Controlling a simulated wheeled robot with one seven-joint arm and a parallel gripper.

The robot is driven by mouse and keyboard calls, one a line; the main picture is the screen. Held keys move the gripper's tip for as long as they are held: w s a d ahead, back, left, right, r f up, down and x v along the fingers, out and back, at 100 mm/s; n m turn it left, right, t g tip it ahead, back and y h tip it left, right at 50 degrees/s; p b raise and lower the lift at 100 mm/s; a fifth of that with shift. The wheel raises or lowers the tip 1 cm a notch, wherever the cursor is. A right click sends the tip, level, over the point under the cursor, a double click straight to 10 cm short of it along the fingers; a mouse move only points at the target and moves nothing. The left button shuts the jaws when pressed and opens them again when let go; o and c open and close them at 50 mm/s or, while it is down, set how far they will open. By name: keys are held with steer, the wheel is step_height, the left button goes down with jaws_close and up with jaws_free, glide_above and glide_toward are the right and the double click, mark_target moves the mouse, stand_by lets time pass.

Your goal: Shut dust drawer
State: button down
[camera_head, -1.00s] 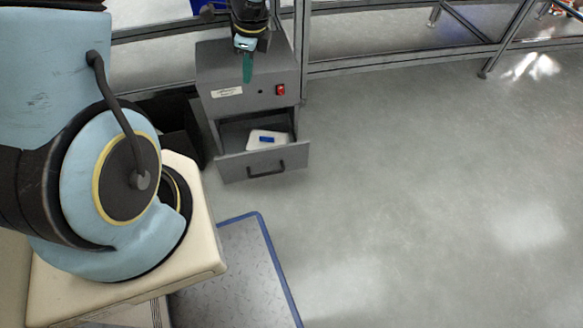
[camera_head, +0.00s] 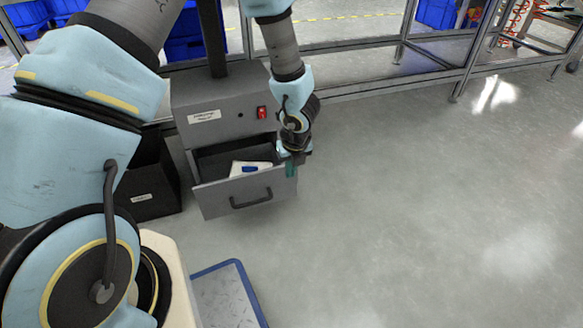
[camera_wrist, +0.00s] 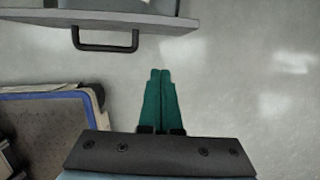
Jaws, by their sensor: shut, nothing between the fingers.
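The dust drawer (camera_head: 220,196) is a grey drawer pulled out of a grey cabinet (camera_head: 195,97), with a dark bar handle (camera_head: 251,199) on its front. A white item with a blue part (camera_head: 250,168) lies inside it. My gripper (camera_head: 290,168) is at the drawer's right front corner in the head view, its green fingers overlapping that corner; I cannot tell if they touch. In the wrist view my gripper (camera_wrist: 160,75) has its green fingers together and empty, over bare floor. The drawer's handle (camera_wrist: 105,46) and front edge (camera_wrist: 160,20) show ahead of the fingers.
A dark bin (camera_head: 150,185) stands left of the cabinet. A blue-edged mat (camera_head: 225,295) lies on the floor in front, also at left in the wrist view (camera_wrist: 50,130). Metal frame rails (camera_head: 380,65) run behind. The floor at right is clear.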

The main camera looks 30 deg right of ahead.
steer(key=shift+w+d+f, duration=0.1)
steer(key=shift+w+f, duration=0.45)
steer(key=shift+w, duration=0.25)
steer(key=shift+w+d+f, duration=0.1)
steer(key=shift+w+f, duration=0.4)
steer(key=shift+w, duration=0.3)
steer(key=shift+w+d+f, duration=0.1)
steer(key=shift+w+f, duration=0.45)
steer(key=shift+w, duration=0.25)
steer(key=shift+w, duration=0.1)
